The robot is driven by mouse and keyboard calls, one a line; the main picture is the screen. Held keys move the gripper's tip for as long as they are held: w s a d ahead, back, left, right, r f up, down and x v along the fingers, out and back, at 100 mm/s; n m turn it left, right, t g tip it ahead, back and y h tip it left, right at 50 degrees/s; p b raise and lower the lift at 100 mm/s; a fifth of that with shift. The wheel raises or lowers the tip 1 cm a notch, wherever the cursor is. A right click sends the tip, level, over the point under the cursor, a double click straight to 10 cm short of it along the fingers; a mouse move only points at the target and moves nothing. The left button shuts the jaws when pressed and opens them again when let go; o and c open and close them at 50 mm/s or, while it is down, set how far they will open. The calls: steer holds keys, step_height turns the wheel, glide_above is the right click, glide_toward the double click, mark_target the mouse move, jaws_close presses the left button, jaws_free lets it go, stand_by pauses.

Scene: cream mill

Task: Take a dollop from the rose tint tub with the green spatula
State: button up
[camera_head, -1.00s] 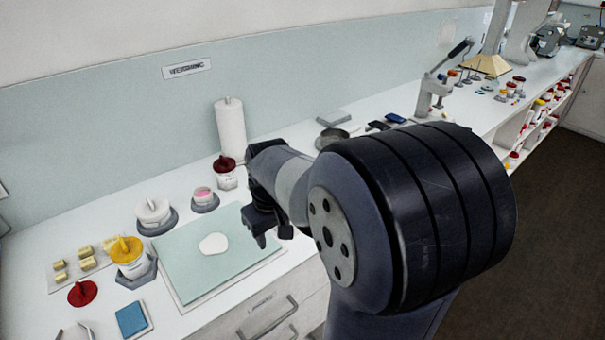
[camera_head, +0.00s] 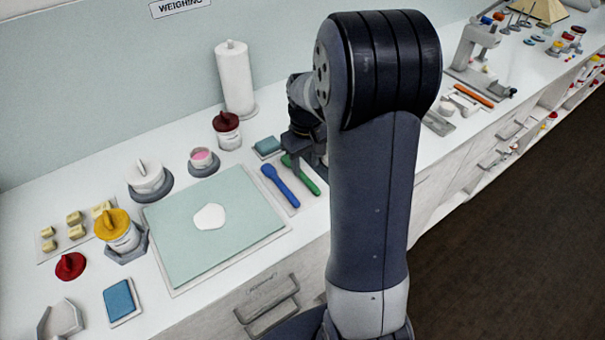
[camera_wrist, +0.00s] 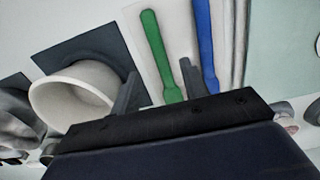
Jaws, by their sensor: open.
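The green spatula (camera_head: 301,174) lies on a white rest beside the mat. In the wrist view the green spatula (camera_wrist: 163,58) runs between my two open fingers and nothing is gripped. My gripper (camera_wrist: 158,68) is just over its handle; whether a finger touches it I cannot tell. In the head view my gripper (camera_head: 291,150) is partly hidden by my arm. The rose tint tub (camera_head: 203,160), seemingly the small open one with pink inside, stands in a grey holder left of my gripper.
A blue spatula (camera_head: 280,186) lies close beside the green one, left of it; it also shows in the wrist view (camera_wrist: 204,45). A pale green mat (camera_head: 180,255) bears a white blob. Lidded tubs, a red-lidded jar (camera_head: 228,135) and a paper roll (camera_head: 236,80) stand around.

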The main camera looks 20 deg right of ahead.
mark_target(305, 177)
step_height(305, 177, down, 4)
steer(key=shift+f+p, duration=0.2)
steer(key=shift+p, duration=0.15)
steer(key=shift+c, duration=0.2)
jaws_close()
